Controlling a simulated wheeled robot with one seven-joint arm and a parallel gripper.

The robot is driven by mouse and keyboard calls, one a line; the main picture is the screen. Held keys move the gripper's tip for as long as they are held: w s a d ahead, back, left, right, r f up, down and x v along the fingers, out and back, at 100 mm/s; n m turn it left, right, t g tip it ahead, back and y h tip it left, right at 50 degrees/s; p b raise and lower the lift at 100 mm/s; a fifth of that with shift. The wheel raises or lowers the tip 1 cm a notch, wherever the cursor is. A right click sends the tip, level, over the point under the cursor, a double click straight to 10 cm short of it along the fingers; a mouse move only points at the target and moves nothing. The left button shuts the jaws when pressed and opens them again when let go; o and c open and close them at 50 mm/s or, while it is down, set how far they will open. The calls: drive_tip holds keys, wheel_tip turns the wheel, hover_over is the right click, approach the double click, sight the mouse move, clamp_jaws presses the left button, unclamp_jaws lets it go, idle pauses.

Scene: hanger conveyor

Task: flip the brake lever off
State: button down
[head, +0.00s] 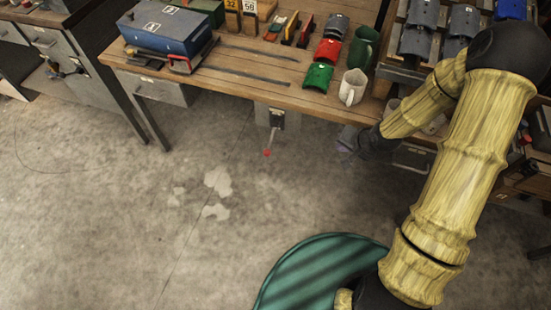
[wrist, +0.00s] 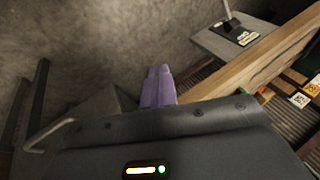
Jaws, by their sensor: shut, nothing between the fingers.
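The brake lever (head: 271,142) is a thin pale rod with a red knob (head: 267,153) at its end. It hangs down and slightly left from a dark mount on a grey plate (head: 262,115) at the bench's front edge. In the wrist view part of the lever (wrist: 226,10) rises from its labelled dark mount (wrist: 240,34) at the upper right; its knob is out of frame. My gripper (head: 345,147) is right of the lever, apart from it. Its purple fingers (wrist: 158,70) are together and empty.
The floor before the lever is clear.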

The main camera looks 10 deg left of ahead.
drive_tip(key=w+a+f+m+t+y+b, duration=0.1)
drive_tip(key=a+f+m+y+b, duration=0.3)
drive_tip(key=f, duration=0.5)
drive_tip(key=w+a+f+m+t+y+b, duration=0.1)
drive_tip(key=a+f+m+y+b, duration=0.3)
drive_tip(key=a+f, duration=0.4)
drive_tip(key=shift+w+a+f+t+y+b, duration=0.35)
drive_tip(key=shift+a+t+y+b, duration=0.15)
drive_tip(key=shift+t+b, duration=0.35)
drive_tip(key=w+a, duration=0.1)
drive_tip(key=a, duration=0.8)
drive_tip(key=shift+w+f, duration=0.15)
drive_tip(key=shift+f, duration=0.05)
